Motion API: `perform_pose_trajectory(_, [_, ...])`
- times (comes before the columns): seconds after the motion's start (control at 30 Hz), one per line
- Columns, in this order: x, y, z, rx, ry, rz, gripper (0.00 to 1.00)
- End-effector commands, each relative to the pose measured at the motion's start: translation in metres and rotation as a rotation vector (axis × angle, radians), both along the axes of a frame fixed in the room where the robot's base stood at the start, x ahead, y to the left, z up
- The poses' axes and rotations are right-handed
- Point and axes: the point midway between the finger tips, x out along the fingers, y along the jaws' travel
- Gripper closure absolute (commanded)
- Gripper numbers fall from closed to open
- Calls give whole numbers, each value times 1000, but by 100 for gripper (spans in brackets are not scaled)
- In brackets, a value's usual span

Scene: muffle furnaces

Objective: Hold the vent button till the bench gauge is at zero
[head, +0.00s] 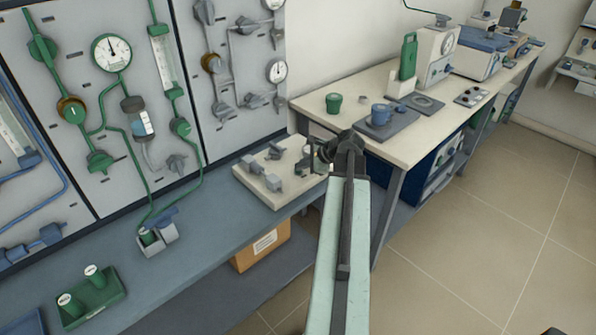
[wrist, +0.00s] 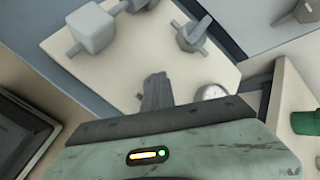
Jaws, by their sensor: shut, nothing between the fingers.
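My gripper (head: 318,157) is at the right part of a cream board (head: 262,186) with grey fittings on the blue-grey bench. In the wrist view its fingers (wrist: 156,92) are together and empty, over the bare front part of the board (wrist: 125,75). I cannot tell whether the tips touch it. A small round gauge with a pale face (wrist: 212,93) is just right of the fingers, partly hidden by my gripper body. Its needle is too small to read. I cannot make out a vent button; my gripper may hide it.
A grey block (wrist: 91,28) and a grey valve handle (wrist: 192,36) stand on the board beyond the fingers. Gauge panels (head: 85,95) line the wall.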

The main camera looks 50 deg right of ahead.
Motion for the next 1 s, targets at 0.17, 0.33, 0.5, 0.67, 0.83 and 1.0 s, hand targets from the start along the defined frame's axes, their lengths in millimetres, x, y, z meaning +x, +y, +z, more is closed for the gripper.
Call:
perform_pose_trajectory(0.17, [0, 0, 0, -1, 1, -1, 100])
perform_pose_trajectory(0.33, [0, 0, 0, -1, 1, -1, 100])
perform_pose_trajectory(0.5, [0, 0, 0, -1, 1, -1, 100])
perform_pose_trajectory(0.67, [0, 0, 0, -1, 1, -1, 100])
perform_pose_trajectory(0.83, [0, 0, 0, -1, 1, -1, 100])
perform_pose_trajectory(1.0, [0, 0, 7, -1, 1, -1, 100])
